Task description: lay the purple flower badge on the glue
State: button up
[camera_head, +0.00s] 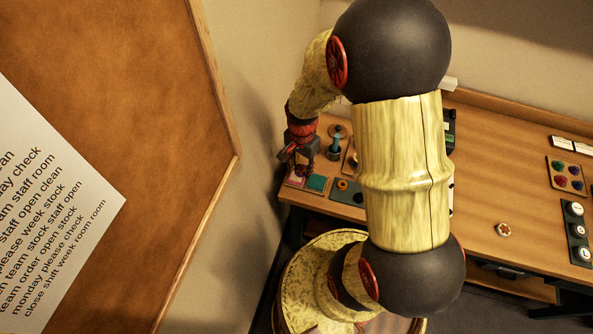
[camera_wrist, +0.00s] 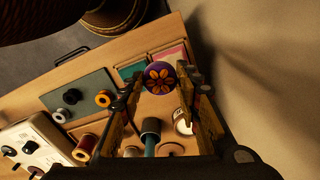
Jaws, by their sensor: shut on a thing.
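The purple flower badge (camera_wrist: 159,77), round with an orange flower, sits between my fingertips in the wrist view. My gripper (camera_wrist: 161,78) is shut on it, with its flower face toward the wrist camera. In the head view my gripper (camera_head: 298,160) is small, over the left end of the table; the badge is too small to tell there. Beyond the badge in the wrist view lie a pink square (camera_wrist: 176,55) and a teal square (camera_wrist: 131,69), side by side and partly covered by badge and fingers. I cannot make out the glue on either.
A dark green mat (camera_wrist: 80,90) holds black and orange-yellow spools. The wall (camera_wrist: 260,60) is close on the right.

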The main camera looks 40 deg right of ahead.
jog(key=w+f, duration=0.2)
jog(key=shift+w+f, duration=0.15)
jog(key=shift+f, duration=0.15)
jog(key=shift+w+f+b, duration=0.1)
jog(key=shift+f+b, duration=0.2)
jog(key=shift+f, duration=1.35)
jog(key=shift+f, duration=0.2)
jog(key=o, duration=0.9)
jog(key=shift+r, duration=0.15)
notch_tip(320, 180, up, 12)
jog(key=p, duration=0.1)
notch_tip(320, 180, up, 25)
jog(key=n+t, duration=0.6)
jog(key=n, duration=0.8)
send_over(297, 166)
jog(key=s+a, duration=1.2)
jog(key=shift+w+d+r, duration=0.2)
